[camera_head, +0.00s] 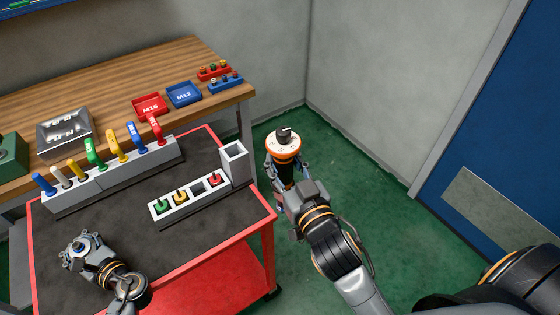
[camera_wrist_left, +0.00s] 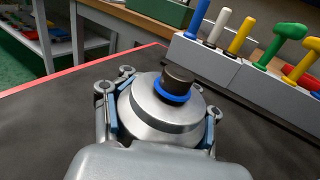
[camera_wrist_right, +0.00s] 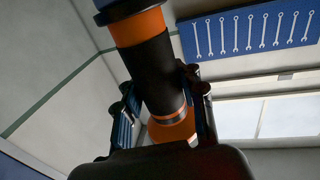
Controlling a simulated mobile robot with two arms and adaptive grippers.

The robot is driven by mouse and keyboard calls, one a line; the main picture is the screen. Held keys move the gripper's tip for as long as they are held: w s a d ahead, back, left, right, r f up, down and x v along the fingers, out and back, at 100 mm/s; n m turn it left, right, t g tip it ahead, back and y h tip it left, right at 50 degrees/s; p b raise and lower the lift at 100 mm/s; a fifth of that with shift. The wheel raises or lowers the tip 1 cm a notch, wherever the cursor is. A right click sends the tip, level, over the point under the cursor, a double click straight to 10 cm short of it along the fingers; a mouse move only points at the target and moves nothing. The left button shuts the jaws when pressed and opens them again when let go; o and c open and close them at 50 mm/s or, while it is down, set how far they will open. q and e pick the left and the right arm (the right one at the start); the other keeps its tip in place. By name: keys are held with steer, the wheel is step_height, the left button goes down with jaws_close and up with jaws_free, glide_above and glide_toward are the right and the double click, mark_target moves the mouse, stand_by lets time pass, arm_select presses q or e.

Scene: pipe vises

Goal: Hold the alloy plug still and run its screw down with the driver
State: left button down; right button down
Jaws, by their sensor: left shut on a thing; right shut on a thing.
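The alloy plug (camera_wrist_left: 162,112) is a silver domed piece with a blue ring and a dark cylindrical top in the left wrist view. My left gripper (camera_head: 80,248) is shut on it, one finger on each side, low over the dark cart top. In the head view it shows small between the fingers (camera_head: 84,243). The orange and black driver (camera_head: 283,148) is upright in my right gripper (camera_head: 288,182), right of the cart and well apart from the plug. The right wrist view shows the fingers on both sides of the driver's body (camera_wrist_right: 155,75).
The red cart (camera_head: 215,262) carries a grey rack (camera_head: 115,178) of coloured-handled tools and a white block (camera_head: 188,202) with green, yellow and red pieces. A wooden bench (camera_head: 150,75) behind holds red and blue trays (camera_head: 184,95). The cart's front middle is clear.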

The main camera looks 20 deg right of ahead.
steer(key=w+a+r+n+g+y, duration=0.2)
steer(key=a+r+n+y, duration=0.15)
steer(key=a, duration=0.85)
steer(key=w+a+r+n+g+y, duration=0.1)
steer(key=w+a+r+n+y, duration=0.2)
steer(key=a, duration=0.9)
steer(key=w+a+r+n+g+y, duration=0.2)
steer(key=a+r+y, duration=0.25)
steer(key=a, duration=0.65)
steer(key=s+a+n+g+y, duration=0.1)
steer(key=a+g, duration=0.1)
steer(key=a, duration=0.5)
steer(key=s+a+r+n+g+y, duration=0.1)
steer(key=a+n+g+y, duration=0.1)
steer(key=a, duration=0.5)
steer(key=shift+s+r+y, duration=0.2)
steer(key=shift+s+y, duration=0.1)
steer(key=shift+s, duration=0.05)
steer(key=shift+f, duration=2.3)
steer(key=shift+f, duration=1.25)
steer(key=shift+r, duration=0.15)
